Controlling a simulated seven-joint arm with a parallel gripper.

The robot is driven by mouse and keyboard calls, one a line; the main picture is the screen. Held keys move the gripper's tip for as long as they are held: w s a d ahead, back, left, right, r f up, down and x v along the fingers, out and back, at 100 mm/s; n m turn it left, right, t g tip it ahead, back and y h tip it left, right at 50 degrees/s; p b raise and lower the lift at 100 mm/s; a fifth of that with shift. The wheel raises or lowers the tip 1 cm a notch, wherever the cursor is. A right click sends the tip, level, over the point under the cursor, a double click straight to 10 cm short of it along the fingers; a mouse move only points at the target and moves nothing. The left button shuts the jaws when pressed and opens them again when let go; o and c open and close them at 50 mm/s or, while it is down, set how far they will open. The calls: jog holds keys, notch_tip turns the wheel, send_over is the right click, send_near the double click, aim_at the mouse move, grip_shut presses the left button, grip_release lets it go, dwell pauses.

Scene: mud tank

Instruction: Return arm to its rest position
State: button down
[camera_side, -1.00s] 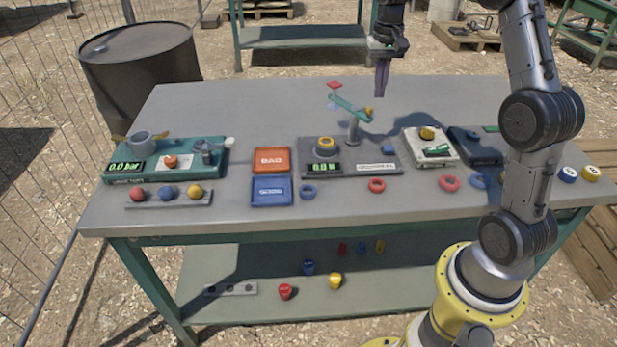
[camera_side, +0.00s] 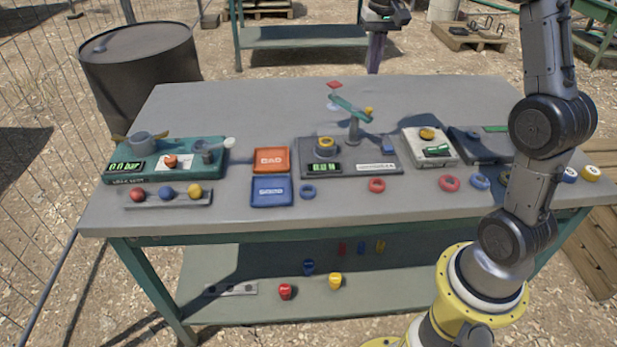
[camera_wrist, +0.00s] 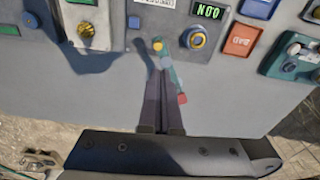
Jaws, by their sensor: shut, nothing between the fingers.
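My gripper (camera_side: 375,68) is in the side view at the top, above the far part of the table, with its fingers pointing down. It is shut and empty. In the wrist view my gripper (camera_wrist: 161,128) shows its two dark fingers side by side. The same teal lever arm (camera_side: 350,107) stands on a post on the grey test unit in the side view, left of and lower than my gripper. The fingers appear well above the bench.
The grey table (camera_side: 220,105) holds a teal pressure unit (camera_side: 215,160), an orange tray (camera_side: 271,159), a blue tray (camera_side: 271,191), a yellow-knobbed box (camera_side: 441,158) and several rings. A dark barrel (camera_side: 145,70) stands behind left. The table's far area is clear.

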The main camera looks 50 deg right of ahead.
jog(key=s+a+r+n+t, duration=0.2)
jog(key=s+a+r, duration=0.2)
jog(key=s+a, duration=0.25)
jog(key=s+a+r+n+t, duration=0.1)
jog(key=s+a+r+n, duration=0.15)
jog(key=s+a, duration=0.45)
jog(key=s+a+f+n+t, duration=0.1)
jog(key=s+a+f+n, duration=0.2)
jog(key=s+a+f, duration=0.2)
jog(key=s+f, duration=0.3)
jog(key=s, duration=0.2)
jog(key=shift+s+a+f+n+t, duration=0.15)
jog(key=shift+a+f+n+t, duration=0.15)
jog(key=shift+f+n+t, duration=0.1)
